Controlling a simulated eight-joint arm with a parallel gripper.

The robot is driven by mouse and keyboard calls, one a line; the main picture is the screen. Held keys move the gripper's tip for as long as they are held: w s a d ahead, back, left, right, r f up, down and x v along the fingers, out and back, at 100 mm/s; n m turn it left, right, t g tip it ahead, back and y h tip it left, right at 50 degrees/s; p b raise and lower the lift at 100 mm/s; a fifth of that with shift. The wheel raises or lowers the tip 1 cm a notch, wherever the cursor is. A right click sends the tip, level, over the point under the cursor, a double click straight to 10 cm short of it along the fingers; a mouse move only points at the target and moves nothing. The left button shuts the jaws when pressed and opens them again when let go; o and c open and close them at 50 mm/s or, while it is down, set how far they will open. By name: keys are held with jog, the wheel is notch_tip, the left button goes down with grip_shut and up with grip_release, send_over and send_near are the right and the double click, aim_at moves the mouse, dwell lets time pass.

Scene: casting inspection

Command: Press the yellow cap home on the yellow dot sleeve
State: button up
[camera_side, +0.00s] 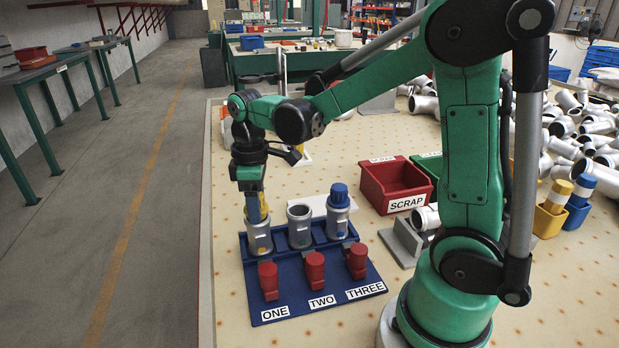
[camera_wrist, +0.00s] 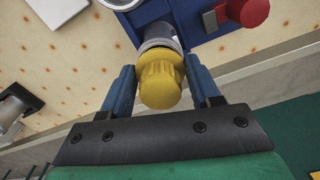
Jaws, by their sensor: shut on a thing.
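The yellow cap (camera_wrist: 161,80) is between the two blue fingers of my gripper (camera_wrist: 162,73), which is shut on it. In the wrist view the cap is in line with the mouth of a grey sleeve (camera_wrist: 158,36) and appears to meet it; I cannot tell how far it is seated. In the side view my gripper (camera_side: 256,207) points down over the grey sleeve at station ONE (camera_side: 259,240), mostly hiding the cap. Station TWO's sleeve (camera_side: 299,229) is open on top. Station THREE's sleeve (camera_side: 338,222) wears a blue cap (camera_side: 339,196). I cannot make out a yellow dot.
The blue fixture (camera_side: 288,298) has red knobs (camera_side: 268,279) in front of the sleeves. A red SCRAP bin (camera_side: 395,180) stands behind to the right. Yellow (camera_side: 549,222) and blue (camera_side: 576,217) holders and a pile of pipe castings (camera_side: 580,135) lie farther right. The table's left is clear.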

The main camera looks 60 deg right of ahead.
jog(key=shift+f, duration=0.25)
jog(key=o, duration=1.3)
jog(key=shift+r, duration=2.75)
jog(key=shift+s+a+f+m+t, duration=0.1)
jog(key=shift+s+a+m+t, duration=0.7)
jog(key=shift+s+m+t, duration=0.3)
jog(key=shift+s+a+f+m+t, duration=0.1)
jog(key=shift+s+a+m+t, duration=0.75)
jog(key=shift+t, duration=0.45)
jog(key=shift+s+a+f+m+t, duration=0.1)
jog(key=shift+s+a+m+t, duration=0.75)
jog(key=shift+m+t, duration=0.3)
